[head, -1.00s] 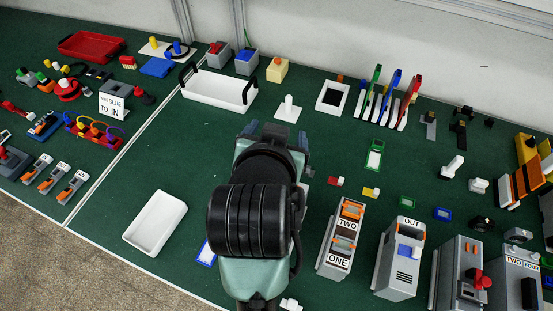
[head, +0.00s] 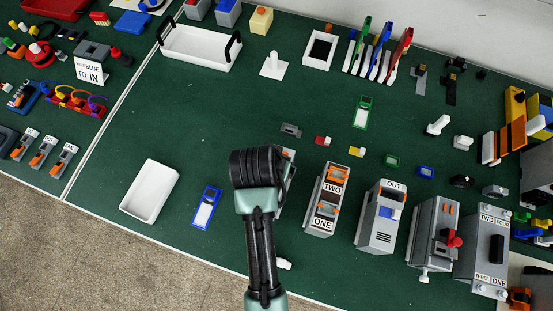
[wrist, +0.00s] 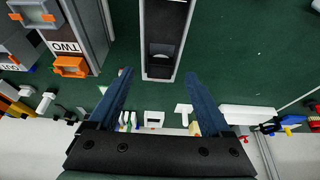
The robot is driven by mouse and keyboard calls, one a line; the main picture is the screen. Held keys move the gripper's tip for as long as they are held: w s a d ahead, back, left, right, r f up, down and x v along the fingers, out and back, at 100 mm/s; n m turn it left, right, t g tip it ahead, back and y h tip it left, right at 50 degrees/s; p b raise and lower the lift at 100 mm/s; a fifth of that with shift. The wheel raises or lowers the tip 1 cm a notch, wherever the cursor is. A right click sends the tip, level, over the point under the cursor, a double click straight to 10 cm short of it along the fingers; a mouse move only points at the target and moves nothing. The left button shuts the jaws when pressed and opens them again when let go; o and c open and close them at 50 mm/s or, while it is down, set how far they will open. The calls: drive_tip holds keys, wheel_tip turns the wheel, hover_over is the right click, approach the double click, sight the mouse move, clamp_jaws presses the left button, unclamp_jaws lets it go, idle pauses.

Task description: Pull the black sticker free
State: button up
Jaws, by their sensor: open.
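In the wrist view, a narrow grey housing (wrist: 146,62) stands ahead of my gripper (wrist: 157,74). A long black face (wrist: 164,25) covers its front, with a small grey part low on it. I cannot tell whether this black face is the sticker. My gripper is open, its two blue fingers apart with nothing between them, and the housing's near end shows just beyond the fingertips. In the head view my wrist hides the fingers and most of that housing; only its right edge (head: 286,175) shows.
The grey ONE/TWO unit (head: 324,200) stands close on the right, with the OUT unit (head: 383,217) beyond. A blue-framed card (head: 206,208) and a white tray (head: 150,191) lie to the left. Small red (head: 322,141) and yellow (head: 356,152) pieces lie behind. The green mat's middle left is clear.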

drive_tip(key=shift+x, duration=1.65)
clamp_jaws()
drive_tip(key=shift+r, duration=0.1)
drive_tip(key=shift+r+p, duration=0.65)
drive_tip(key=shift+p, duration=0.3)
drive_tip(key=shift+r+p, duration=1.85)
drive_tip(key=shift+p, duration=0.15)
